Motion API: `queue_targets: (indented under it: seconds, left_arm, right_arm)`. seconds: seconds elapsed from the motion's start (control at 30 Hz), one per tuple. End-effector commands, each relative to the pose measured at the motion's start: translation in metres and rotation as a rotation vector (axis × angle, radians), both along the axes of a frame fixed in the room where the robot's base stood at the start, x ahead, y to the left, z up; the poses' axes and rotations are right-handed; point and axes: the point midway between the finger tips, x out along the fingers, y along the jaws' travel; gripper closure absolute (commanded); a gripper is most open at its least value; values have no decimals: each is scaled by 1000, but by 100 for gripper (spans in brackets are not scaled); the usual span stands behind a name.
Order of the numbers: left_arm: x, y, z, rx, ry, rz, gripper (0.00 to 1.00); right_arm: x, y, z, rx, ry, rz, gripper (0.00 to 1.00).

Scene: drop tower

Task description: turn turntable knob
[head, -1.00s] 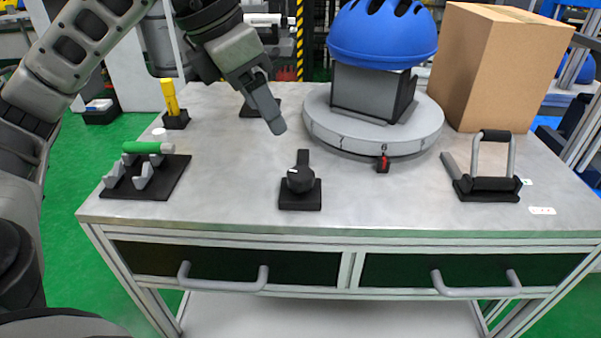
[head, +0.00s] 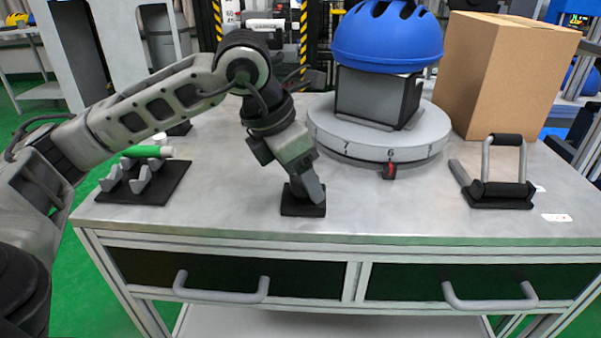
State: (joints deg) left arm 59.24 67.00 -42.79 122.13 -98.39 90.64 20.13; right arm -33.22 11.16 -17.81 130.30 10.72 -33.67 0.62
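The turntable knob is a black knob on a square black base (head: 303,209) near the table's front edge. My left gripper (head: 308,190) points down over it, and its fingers hide most of the knob. I cannot tell whether the fingers are closed on the knob. The round grey turntable (head: 335,142) stands behind and to the right, with the numbers 7 and 6 on its rim. A red pointer (head: 390,170) sits at its front near the 6. A blue helmet (head: 387,38) rests on a grey block (head: 366,97) on the turntable. My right gripper is not in view.
A cradle with a green-handled tool (head: 145,152) lies on a black mat at the left. A cardboard box (head: 505,75) stands at the back right. A black clamp with a handle (head: 500,190) is at the right. Two drawer handles (head: 222,293) project below the tabletop.

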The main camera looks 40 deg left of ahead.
Motion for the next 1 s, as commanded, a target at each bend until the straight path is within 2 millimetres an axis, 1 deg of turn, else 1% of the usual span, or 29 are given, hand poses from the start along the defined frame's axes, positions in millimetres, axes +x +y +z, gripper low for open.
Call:
queue_targets:
  seconds: [0.1,0.17,0.2,0.27,0.47,0.67,1.0]
  left_arm:
    - [0,0,0,0,0,0,36]
    - [0,0,0,-1,0,0,52]
    - [0,0,0,-1,0,0,64]
    - [0,0,0,-1,0,0,80]
    - [0,0,0,-1,0,-6,80]
    - [0,1,0,-1,1,-61,80]
    - [1,1,1,-2,0,-284,80]
  right_arm:
    - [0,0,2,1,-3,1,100]
    - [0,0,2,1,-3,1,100]
    - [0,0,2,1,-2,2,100]
    - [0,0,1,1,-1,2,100]
    - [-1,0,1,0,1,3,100]
    - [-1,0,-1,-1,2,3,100]
    - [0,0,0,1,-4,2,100]
